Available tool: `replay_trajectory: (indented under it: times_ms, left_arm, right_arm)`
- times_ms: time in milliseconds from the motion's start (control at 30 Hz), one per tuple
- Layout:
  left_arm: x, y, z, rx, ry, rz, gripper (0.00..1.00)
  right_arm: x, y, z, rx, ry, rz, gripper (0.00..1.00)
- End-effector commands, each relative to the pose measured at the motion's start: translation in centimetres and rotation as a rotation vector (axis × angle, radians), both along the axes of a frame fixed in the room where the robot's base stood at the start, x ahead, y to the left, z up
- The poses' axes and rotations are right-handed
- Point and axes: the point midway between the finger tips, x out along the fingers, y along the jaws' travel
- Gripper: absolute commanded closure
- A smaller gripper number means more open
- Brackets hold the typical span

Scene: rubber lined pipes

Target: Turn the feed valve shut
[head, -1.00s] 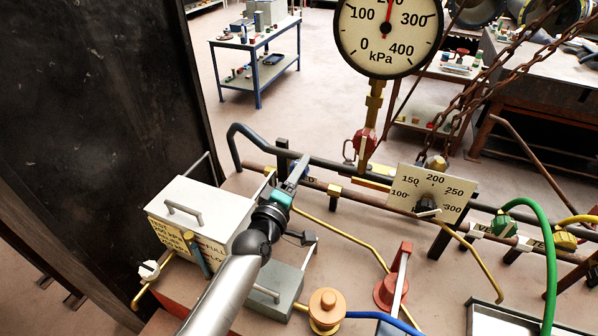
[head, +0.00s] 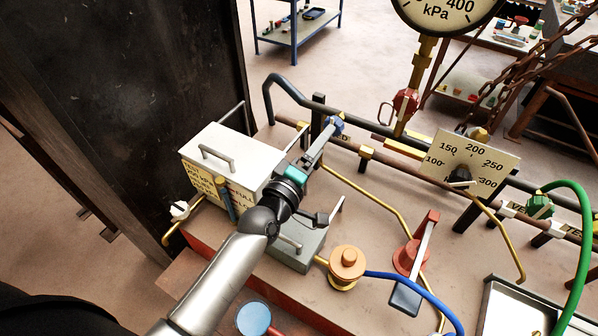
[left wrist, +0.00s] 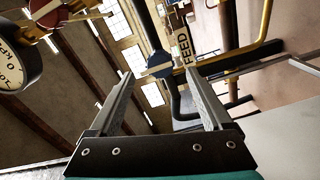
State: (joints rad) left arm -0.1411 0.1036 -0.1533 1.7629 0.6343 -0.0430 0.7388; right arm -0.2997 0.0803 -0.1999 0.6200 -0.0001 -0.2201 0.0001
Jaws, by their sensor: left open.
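The feed valve has a blue body (head: 337,123) on the dark pipe at the back of the bench, partly behind my left gripper (head: 322,140). In the left wrist view, the blue valve (left wrist: 160,63) with a pale yellowish bar across it lies ahead, between the fingertips in the picture. A "FEED" label (left wrist: 184,40) is beside it. My left gripper (left wrist: 160,82) is open, with nothing visible between its fingers. I cannot tell whether either finger touches the valve. My right gripper is not in view.
A white box (head: 225,160) with a handle stands left of my left arm. A pressure gauge (head: 440,12) rises on a brass stem with a red valve (head: 405,103).

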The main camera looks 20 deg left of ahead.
Motion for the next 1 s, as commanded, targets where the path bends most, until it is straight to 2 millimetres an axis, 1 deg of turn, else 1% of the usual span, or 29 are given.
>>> replay_trajectory:
  times_ms: [33, 300, 500, 700, 1000]
  left_arm:
    - [-1.0, 0.2, -0.1, 0.0, 0.002, 0.0, 0.17]
    - [-5.4, 1.0, -0.2, 0.001, 0.003, 0.0, 0.17]
    - [-7.6, 1.5, -0.1, 0.001, 0.001, -0.001, 0.17]
    - [-8.6, 1.7, 0.0, 0.001, 0.0, 0.0, 0.17]
    - [-8.7, 1.7, 0.0, 0.001, 0.0, 0.0, 0.17]
  right_arm:
    - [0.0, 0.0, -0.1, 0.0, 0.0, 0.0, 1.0]
    - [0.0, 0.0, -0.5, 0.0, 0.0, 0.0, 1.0]
    - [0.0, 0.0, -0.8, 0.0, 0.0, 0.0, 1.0]
    - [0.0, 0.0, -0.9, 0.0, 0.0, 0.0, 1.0]
    - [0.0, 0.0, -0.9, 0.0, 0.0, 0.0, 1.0]
